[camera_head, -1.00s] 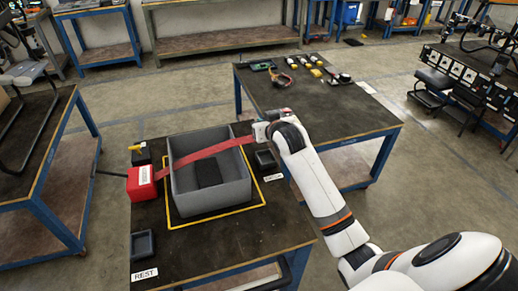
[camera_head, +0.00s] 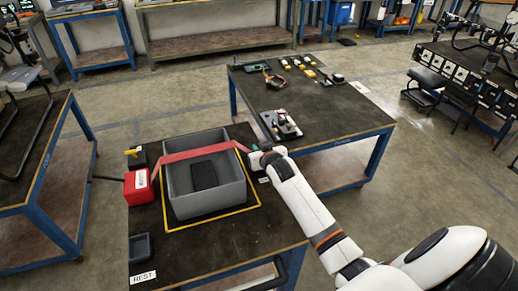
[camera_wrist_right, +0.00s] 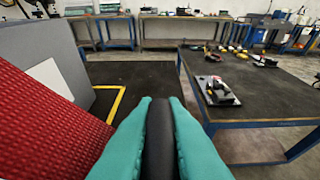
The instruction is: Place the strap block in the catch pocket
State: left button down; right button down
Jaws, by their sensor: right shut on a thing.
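My right gripper (camera_head: 254,157) is at the right side of the grey bin, near its far right corner. In the right wrist view its two green fingers (camera_wrist_right: 160,130) are shut on a dark rounded block (camera_wrist_right: 159,140), apparently the strap block. A red strap (camera_head: 203,152) runs from beside the red box (camera_head: 138,187) over the far part of the grey bin (camera_head: 207,203) to my gripper. The woven strap (camera_wrist_right: 45,125) also fills the left of the wrist view. The catch pocket right of the bin is mostly hidden behind my right arm. My left gripper is not in view.
A dark tray (camera_head: 140,247) sits by the REST label (camera_head: 143,277) at the table's near left. A yellow line (camera_head: 213,221) frames the bin. A second table (camera_head: 335,115) beyond carries a device (camera_head: 284,124) and small parts.

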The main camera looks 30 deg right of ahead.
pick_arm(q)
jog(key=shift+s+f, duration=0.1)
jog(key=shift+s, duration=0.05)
pick_arm(e)
jog(key=shift+f, duration=0.1)
jog(key=c, duration=1.5)
grip_release()
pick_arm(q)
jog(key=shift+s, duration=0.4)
pick_arm(e)
jog(key=b+v, duration=0.1)
jog(key=v, duration=1.1)
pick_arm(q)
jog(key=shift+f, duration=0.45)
